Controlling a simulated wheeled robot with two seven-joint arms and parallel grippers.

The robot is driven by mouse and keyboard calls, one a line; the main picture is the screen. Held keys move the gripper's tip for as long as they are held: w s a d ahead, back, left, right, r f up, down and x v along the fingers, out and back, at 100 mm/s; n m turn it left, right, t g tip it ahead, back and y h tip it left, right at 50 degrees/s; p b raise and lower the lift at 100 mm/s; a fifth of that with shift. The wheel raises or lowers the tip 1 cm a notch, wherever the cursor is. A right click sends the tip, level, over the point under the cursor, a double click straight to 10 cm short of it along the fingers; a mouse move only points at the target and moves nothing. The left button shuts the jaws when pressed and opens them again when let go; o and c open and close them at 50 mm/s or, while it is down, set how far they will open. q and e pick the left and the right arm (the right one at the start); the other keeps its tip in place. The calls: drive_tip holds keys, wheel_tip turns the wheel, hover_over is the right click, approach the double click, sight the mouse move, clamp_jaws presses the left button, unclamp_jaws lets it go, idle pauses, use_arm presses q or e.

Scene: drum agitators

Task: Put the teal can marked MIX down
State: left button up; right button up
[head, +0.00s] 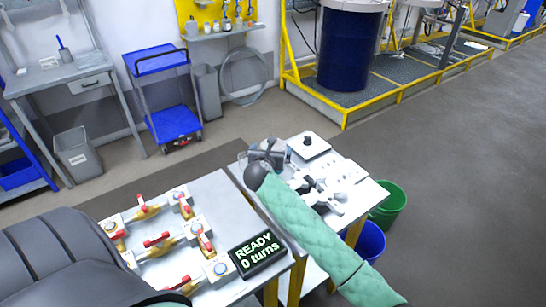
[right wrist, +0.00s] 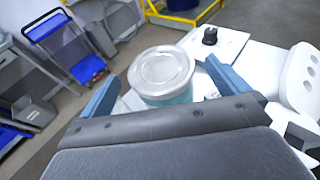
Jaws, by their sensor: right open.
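The teal can (right wrist: 160,75) shows in the right wrist view with a round grey lid and a strip of teal side below it. It appears upright over the white table; its base and any MIX marking are hidden. My right gripper (right wrist: 161,86) is open, with one blue finger on each side of the can; I cannot tell whether either touches it. In the head view my right gripper (head: 264,153) is over the back left of the white table (head: 362,196), and the can is not clearly visible there. My left gripper is not in view.
A white plate with a black knob (head: 308,142) and several white and grey fittings stand close to the right gripper. A valve board (head: 160,245) and a black display (head: 257,253) reading "READY 0 turns" are on the left. Green (head: 391,203) and blue (head: 371,243) bins stand right.

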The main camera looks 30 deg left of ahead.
drive_tip(key=shift+x, duration=1.1)
drive_tip(key=c, duration=1.6)
